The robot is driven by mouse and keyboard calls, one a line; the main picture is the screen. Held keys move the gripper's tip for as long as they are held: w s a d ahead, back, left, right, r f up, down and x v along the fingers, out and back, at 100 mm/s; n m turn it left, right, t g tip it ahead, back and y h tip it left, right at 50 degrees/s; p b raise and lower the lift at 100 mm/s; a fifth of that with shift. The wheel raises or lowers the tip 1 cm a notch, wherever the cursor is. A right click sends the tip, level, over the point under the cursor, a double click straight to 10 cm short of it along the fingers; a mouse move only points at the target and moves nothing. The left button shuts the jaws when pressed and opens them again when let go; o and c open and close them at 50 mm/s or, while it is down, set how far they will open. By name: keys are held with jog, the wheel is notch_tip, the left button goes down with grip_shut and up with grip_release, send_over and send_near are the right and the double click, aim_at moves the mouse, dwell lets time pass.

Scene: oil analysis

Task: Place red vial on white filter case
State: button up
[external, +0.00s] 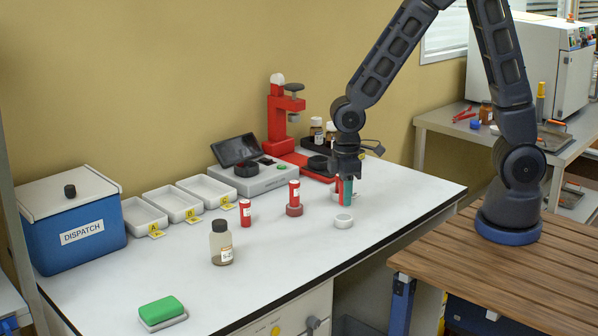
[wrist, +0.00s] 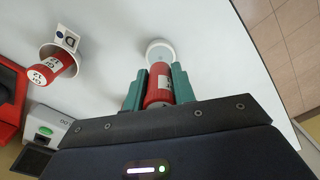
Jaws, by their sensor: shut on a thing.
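My gripper (external: 345,190) is shut on a red vial (external: 337,184) over the white bench. In the wrist view the red vial (wrist: 158,84) with a white label sits between the teal fingers (wrist: 158,90). The white filter case (external: 343,220), a small round white piece, lies on the bench just in front of the held vial in the external view. In the wrist view the white filter case (wrist: 160,50) is just beyond the vial's far end. The external view shows a gap between them; exact height is hard to tell.
A second red vial (external: 294,190) stands on a red round case (external: 294,210), left of my gripper. Another red vial (external: 245,213) and a brown-liquid bottle (external: 221,243) stand further left. A scale (external: 255,180) and red stand (external: 280,115) are behind.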

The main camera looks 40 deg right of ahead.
jog(key=shift+f, duration=1.75)
jog(key=shift+f, duration=0.1)
jog(key=o, duration=0.9)
jog(key=shift+o, duration=0.2)
